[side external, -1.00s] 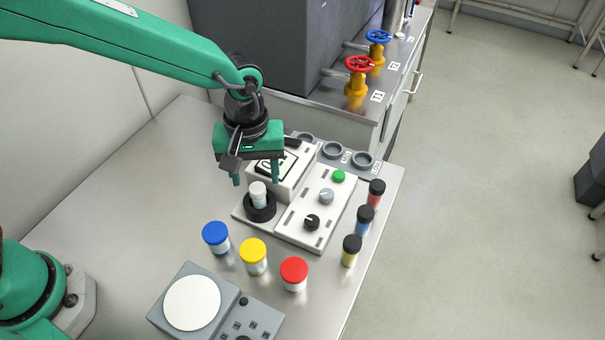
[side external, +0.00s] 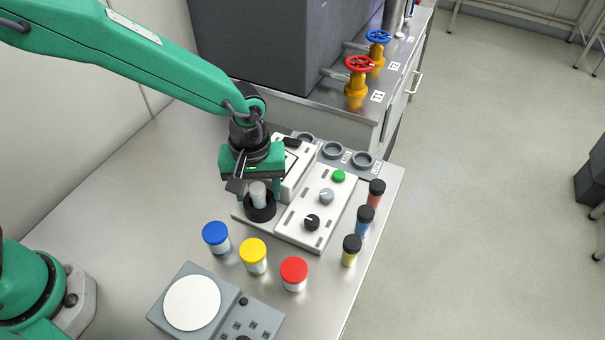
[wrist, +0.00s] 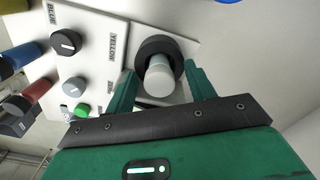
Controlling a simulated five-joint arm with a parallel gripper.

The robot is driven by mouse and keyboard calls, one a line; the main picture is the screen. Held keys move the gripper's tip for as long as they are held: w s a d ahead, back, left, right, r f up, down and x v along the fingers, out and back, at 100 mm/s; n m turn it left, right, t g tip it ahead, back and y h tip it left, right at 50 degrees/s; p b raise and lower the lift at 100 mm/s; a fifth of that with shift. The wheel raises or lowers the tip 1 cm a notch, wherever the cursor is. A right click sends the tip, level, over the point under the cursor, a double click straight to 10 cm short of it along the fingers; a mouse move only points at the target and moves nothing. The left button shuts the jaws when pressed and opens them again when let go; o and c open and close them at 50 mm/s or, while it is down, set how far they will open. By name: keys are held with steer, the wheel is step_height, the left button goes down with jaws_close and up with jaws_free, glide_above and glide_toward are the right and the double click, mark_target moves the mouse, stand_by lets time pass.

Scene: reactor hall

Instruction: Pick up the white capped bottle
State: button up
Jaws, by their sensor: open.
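The white capped bottle (side external: 258,193) stands upright in a round black holder (side external: 261,210) on the left part of the white control unit. It also shows in the wrist view (wrist: 159,78), with the black holder (wrist: 152,48) around its lower end. My gripper (side external: 259,198) is open and comes down over the bottle from above. In the wrist view my gripper's (wrist: 163,85) two green fingers lie on either side of the bottle, with gaps visible. The bottle's lower end is hidden in the holder.
The white panel (side external: 305,222) with knobs and a green button (side external: 338,176) is right beside the holder. Blue (side external: 215,237), yellow (side external: 253,256) and red-capped (side external: 293,273) jars stand in front. Black-capped vials (side external: 365,219) line the right edge. The table (side external: 150,190) is clear at left.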

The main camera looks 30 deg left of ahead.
mark_target(257, 190)
steer(key=c, duration=1.1)
steer(key=shift+c, duration=0.2)
steer(key=shift+r, duration=0.15)
steer(key=shift+r, duration=0.55)
steer(key=r, duration=0.3)
steer(key=shift+s+d+r, duration=0.1)
steer(key=shift+s+d, duration=0.1)
steer(key=shift+s, duration=0.15)
steer(key=s+d+r, duration=0.4)
steer(key=s+r, duration=0.2)
steer(key=s, duration=0.3)
steer(key=shift+s+d+r, duration=0.2)
steer(key=shift+s+d, duration=0.15)
steer(key=shift+s, duration=0.05)
